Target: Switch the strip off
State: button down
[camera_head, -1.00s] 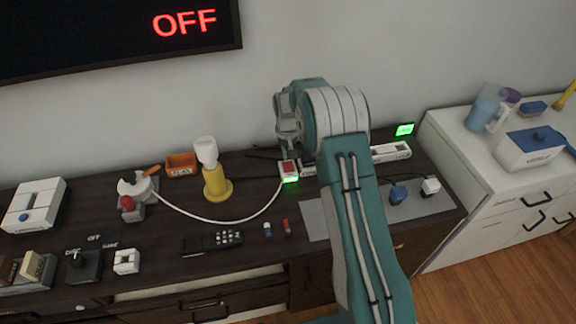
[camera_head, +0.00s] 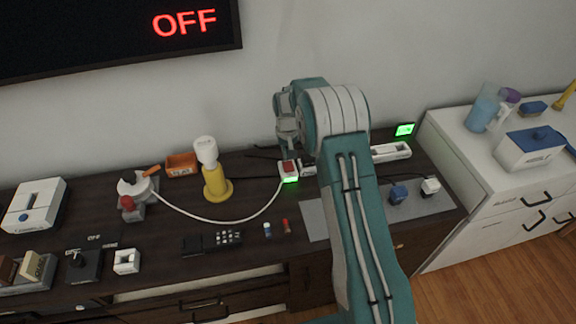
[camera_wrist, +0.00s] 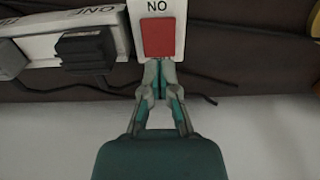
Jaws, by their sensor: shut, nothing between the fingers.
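The power strip (camera_head: 390,151) lies along the back of the dark table, partly hidden behind my arm. At its left end is a white block with a red rocker switch (camera_head: 288,167) and a green glow on its front. In the wrist view the red switch (camera_wrist: 158,38) sits on a white plate whose lettering appears upside down. My gripper (camera_wrist: 160,64) is shut and empty, its fingertips at the edge of the red switch; I cannot tell whether they touch it. A dark plug (camera_wrist: 86,50) sits in the strip beside the switch.
A yellow-based lamp (camera_head: 215,180) stands left of the switch, with an orange tray (camera_head: 181,164) behind it. A white cable (camera_head: 215,221) runs to the switch block. A small green-lit display (camera_head: 404,130) is behind the strip. A grey mat (camera_head: 314,220) lies in front.

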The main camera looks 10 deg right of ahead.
aim_at(287, 163)
jog(key=shift+f, duration=1.3)
dwell(1.1)
jog(key=shift+r, duration=3.5)
